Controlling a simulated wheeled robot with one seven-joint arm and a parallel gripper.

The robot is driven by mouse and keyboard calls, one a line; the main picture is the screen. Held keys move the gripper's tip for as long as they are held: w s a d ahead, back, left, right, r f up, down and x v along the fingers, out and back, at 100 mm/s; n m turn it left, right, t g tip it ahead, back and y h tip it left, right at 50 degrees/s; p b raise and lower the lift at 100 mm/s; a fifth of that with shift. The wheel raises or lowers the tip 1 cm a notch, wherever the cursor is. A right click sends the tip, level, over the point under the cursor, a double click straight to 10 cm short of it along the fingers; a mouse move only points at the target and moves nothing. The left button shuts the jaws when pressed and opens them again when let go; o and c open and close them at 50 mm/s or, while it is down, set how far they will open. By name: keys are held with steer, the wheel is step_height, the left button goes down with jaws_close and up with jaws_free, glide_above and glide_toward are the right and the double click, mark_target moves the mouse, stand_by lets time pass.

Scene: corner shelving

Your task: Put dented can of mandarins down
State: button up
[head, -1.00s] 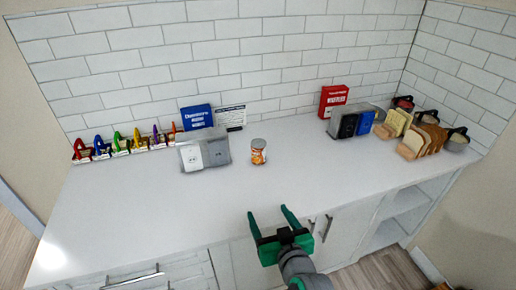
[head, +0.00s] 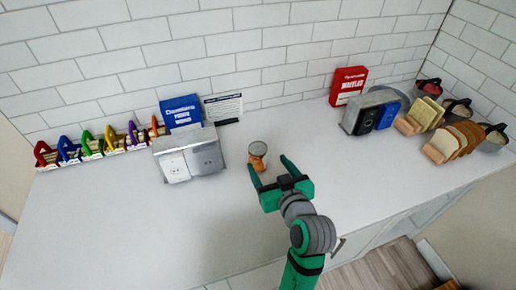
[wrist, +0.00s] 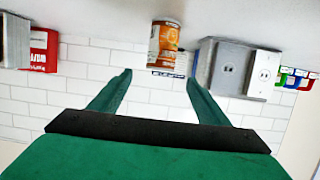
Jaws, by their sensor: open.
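The can of mandarins (head: 258,150), with an orange label and a grey top, stands upright on the white counter (head: 120,225). It shows upside down at the top of the wrist view (wrist: 164,45), where the picture is inverted. I cannot make out a dent. My green gripper (head: 267,164) is open and empty, with its fingers pointing at the can. In the head view the fingertips are close to the can, partly in front of its lower part. In the wrist view the fingertips (wrist: 158,77) are spread, with the can beyond them; I see no contact.
The front of the counter is clear.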

mark_target(258, 148)
steer(key=x, duration=0.5)
steer(key=shift+w, duration=0.15)
steer(key=shift+f+x, duration=0.1)
steer(key=shift+x, duration=1.2)
steer(key=shift+f+x, duration=0.15)
steer(key=shift+x, duration=1.15)
steer(key=c, duration=1.4)
steer(key=shift+r, duration=0.1)
steer(key=shift+c, duration=0.6)
steer(key=shift+r, duration=0.1)
